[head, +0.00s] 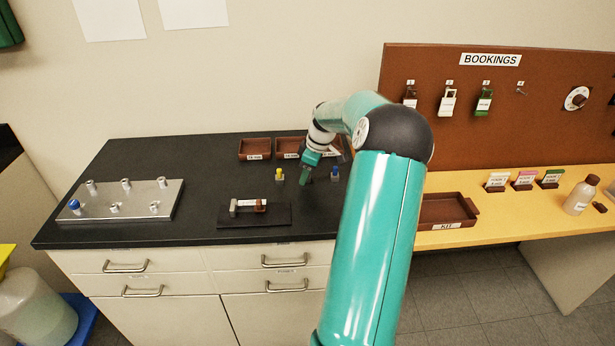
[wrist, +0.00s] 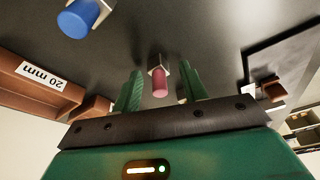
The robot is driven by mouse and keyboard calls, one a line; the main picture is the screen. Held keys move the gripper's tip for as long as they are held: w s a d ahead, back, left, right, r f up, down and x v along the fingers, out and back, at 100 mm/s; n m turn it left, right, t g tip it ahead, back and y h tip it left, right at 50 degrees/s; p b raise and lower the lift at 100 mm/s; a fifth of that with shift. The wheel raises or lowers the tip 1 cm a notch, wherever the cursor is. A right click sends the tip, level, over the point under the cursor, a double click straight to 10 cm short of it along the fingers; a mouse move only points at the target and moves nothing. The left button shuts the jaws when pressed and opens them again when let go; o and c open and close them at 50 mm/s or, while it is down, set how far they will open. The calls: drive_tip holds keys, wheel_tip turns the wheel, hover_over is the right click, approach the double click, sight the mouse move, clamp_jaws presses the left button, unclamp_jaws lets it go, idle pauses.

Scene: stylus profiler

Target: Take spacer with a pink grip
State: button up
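The spacer with a pink grip (wrist: 159,82) shows in the wrist view, its grip pointing toward the camera and a pale metal part behind it. My gripper (wrist: 161,68) is open, with one green finger on each side of the spacer and visible gaps between. In the head view my gripper (head: 304,180) points down at the black worktop, between a yellow-gripped spacer (head: 279,174) and a blue-gripped spacer (head: 335,173). The pink grip cannot be made out there behind my gripper. The blue grip (wrist: 76,20) also shows at upper left in the wrist view.
Brown labelled trays (head: 255,149) stand behind the spacers; a "20 mm" tray (wrist: 38,82) is close in the wrist view. A dark mat (head: 232,221) with a small fixture lies in front. A metal plate with posts (head: 139,197) is at left, a KIT tray (head: 447,210) at right.

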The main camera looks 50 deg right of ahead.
clamp_jaws()
drive_tip(key=shift+r, duration=0.15)
drive_tip(key=shift+r, duration=0.25)
drive_tip(key=v, duration=0.3)
drive_tip(key=shift+w+a+r, duration=0.15)
drive_tip(key=shift+a, duration=0.2)
drive_tip(key=s+a+r, duration=0.9)
drive_tip(key=a, duration=0.1)
drive_tip(key=shift+w, duration=0.1)
